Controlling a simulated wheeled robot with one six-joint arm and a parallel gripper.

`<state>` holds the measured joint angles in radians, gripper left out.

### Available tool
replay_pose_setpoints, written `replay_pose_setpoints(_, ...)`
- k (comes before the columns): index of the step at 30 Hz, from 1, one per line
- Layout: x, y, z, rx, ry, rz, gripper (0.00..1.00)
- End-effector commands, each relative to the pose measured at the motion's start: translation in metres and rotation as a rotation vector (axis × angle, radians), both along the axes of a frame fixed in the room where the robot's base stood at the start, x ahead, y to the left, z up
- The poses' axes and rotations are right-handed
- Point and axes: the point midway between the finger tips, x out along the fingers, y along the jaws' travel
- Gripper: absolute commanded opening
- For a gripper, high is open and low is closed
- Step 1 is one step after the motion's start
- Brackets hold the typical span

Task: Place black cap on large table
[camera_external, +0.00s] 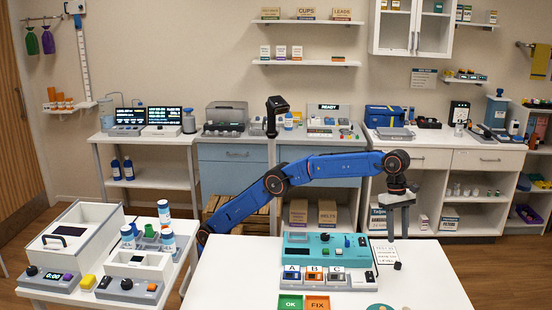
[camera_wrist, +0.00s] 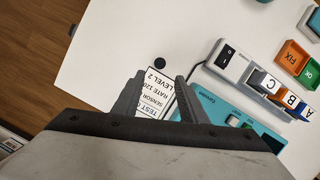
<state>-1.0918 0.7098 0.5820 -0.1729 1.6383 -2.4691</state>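A small black cap (camera_external: 397,266) shows over the white top of the large table (camera_external: 440,285), beside a printed card (camera_external: 385,254). In the wrist view the cap (camera_wrist: 160,63) is a dark disc just past the card's end, and it appears to rest on the table. My gripper (camera_external: 398,236) points down above the card and the cap. In the wrist view its two fingers (camera_wrist: 158,80) are spread with nothing between them, and the cap lies beyond their tips. The card is partly hidden by my gripper in the wrist view.
A teal device (camera_external: 325,246) with A, B and C modules (camera_external: 313,275) stands left of the card. Green and orange OK and FIX trays (camera_external: 304,303) are at the front. The table's right side is clear. A side table (camera_external: 100,255) with bottles stands left.

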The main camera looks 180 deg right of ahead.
Motion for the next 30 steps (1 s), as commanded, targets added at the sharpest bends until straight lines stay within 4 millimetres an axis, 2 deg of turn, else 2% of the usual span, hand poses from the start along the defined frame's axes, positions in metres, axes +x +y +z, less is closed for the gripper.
replay_pose_setpoints(8, -0.004, -0.001, 0.015, -0.001, 0.001, 0.000, 0.38)
replay_pose_setpoints(25, -0.004, -0.002, 0.017, -0.001, 0.001, -0.001, 0.38)
replay_pose_setpoints(28, 0.000, -0.010, 0.020, 0.001, 0.003, -0.023, 0.38)
replay_pose_setpoints(30, 0.008, -0.025, 0.028, 0.008, 0.005, -0.066, 0.38)
